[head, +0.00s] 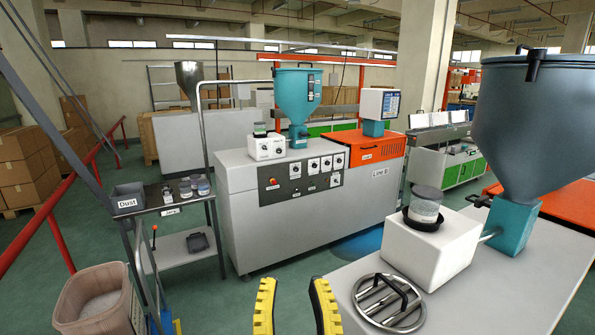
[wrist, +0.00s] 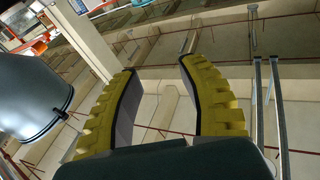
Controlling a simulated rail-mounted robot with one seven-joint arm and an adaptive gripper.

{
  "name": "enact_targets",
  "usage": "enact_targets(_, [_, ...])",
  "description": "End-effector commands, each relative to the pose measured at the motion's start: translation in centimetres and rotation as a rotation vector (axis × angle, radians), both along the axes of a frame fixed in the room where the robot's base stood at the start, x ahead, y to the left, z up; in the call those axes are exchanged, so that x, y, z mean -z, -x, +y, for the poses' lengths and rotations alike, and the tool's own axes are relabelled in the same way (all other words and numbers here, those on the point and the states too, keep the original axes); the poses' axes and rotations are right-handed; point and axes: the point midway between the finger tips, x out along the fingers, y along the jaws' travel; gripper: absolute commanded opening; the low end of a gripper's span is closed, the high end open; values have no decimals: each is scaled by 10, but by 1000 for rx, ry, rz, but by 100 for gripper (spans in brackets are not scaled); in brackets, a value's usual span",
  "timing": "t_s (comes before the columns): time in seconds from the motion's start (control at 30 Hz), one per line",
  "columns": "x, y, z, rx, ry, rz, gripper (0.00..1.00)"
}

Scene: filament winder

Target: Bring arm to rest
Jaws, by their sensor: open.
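My gripper (head: 295,305) shows at the bottom middle of the head view as two yellow, ridged fingers. They are open and apart, with nothing between them. In the wrist view my gripper (wrist: 158,85) also shows open and empty, facing the upper wall and ceiling beams. The rest of my arm is out of sight.
Close on the right is a grey machine top (head: 545,285) with a white box (head: 430,250), a steel round lid (head: 388,298) and a large blue-grey hopper (head: 530,125). A grey machine (head: 320,215) stands ahead. A bin (head: 98,298) and cart (head: 170,200) are left.

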Motion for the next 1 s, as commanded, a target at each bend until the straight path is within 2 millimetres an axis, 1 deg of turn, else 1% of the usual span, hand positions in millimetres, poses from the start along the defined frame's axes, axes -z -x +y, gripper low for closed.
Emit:
enact_targets(0.03, [-11,20,-32,58,26,-60,41])
enact_targets(0.07, [-18,32,-47,90,45,-95,41])
enact_targets(0.1, [-26,49,-66,132,72,-140,41])
enact_targets(0.17, [-39,77,-92,197,114,-206,41])
enact_targets(0.2, [-70,78,-91,196,118,-214,41])
enact_targets(0.23, [-86,76,-88,190,116,-210,41])
enact_targets(0.37, [-137,75,-88,187,109,-207,41])
enact_targets(0.4, [-154,75,-88,187,107,-206,41])
enact_targets(0.47, [-180,74,-88,185,105,-206,41])
enact_targets(0.5, [-198,74,-88,185,103,-205,41])
enact_targets(0.6, [-238,74,-87,184,99,-204,41])
enact_targets(0.63, [-247,74,-87,184,98,-204,41])
enact_targets(0.7, [-262,74,-87,184,96,-202,41])
enact_targets(0.8, [-271,74,-87,183,94,-201,41])
enact_targets(1.0, [-267,74,-87,182,94,-202,41])
